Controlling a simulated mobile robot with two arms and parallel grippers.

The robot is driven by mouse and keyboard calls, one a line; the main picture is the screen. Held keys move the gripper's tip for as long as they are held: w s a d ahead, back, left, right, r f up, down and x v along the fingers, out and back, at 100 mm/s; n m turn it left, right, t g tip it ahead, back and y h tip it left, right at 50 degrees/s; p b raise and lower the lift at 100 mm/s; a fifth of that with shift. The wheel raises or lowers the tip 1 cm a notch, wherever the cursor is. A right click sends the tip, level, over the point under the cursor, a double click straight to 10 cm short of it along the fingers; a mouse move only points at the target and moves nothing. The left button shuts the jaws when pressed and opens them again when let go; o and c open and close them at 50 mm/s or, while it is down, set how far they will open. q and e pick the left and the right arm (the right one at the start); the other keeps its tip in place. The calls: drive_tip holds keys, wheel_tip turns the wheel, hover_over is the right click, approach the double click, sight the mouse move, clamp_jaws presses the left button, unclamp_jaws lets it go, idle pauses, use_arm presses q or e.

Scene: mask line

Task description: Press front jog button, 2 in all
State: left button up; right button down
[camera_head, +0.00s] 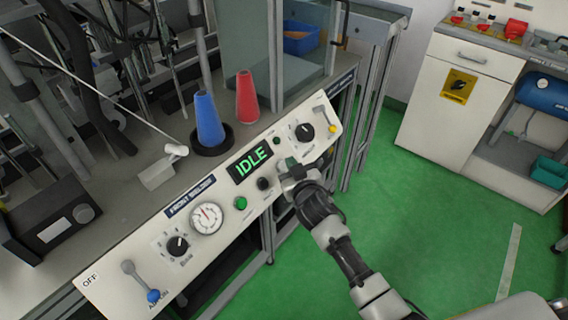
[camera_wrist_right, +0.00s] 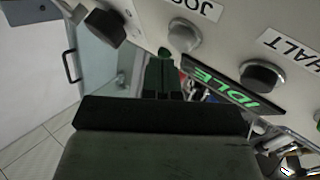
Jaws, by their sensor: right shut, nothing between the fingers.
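The front jog button (camera_wrist_right: 185,32) is a grey round cap beside its JOG label (camera_wrist_right: 197,8) in the right wrist view. My right gripper (camera_wrist_right: 165,54) is shut and empty, with its dark green fingertips just beside the button in that view. I cannot tell whether they touch it. My left gripper is not in view.
The sloped white panel also carries a black halt button (camera_head: 264,184), a green button (camera_head: 240,203), a gauge (camera_head: 206,218) and a black dial (camera_head: 304,132). A blue cone (camera_head: 208,118) and a red cone (camera_head: 247,98) stand behind it.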

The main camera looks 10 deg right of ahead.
drive_tip(key=s+d+r+p, duration=0.1)
drive_tip(key=p, duration=0.1)
drive_tip(key=s+d+r+p, duration=0.1)
drive_tip(key=s+r+p, duration=0.1)
drive_tip(key=shift+d+r+p, duration=0.1)
drive_tip(key=shift+d+p, duration=0.1)
drive_tip(key=shift+p, duration=0.1)
idle(0.9)
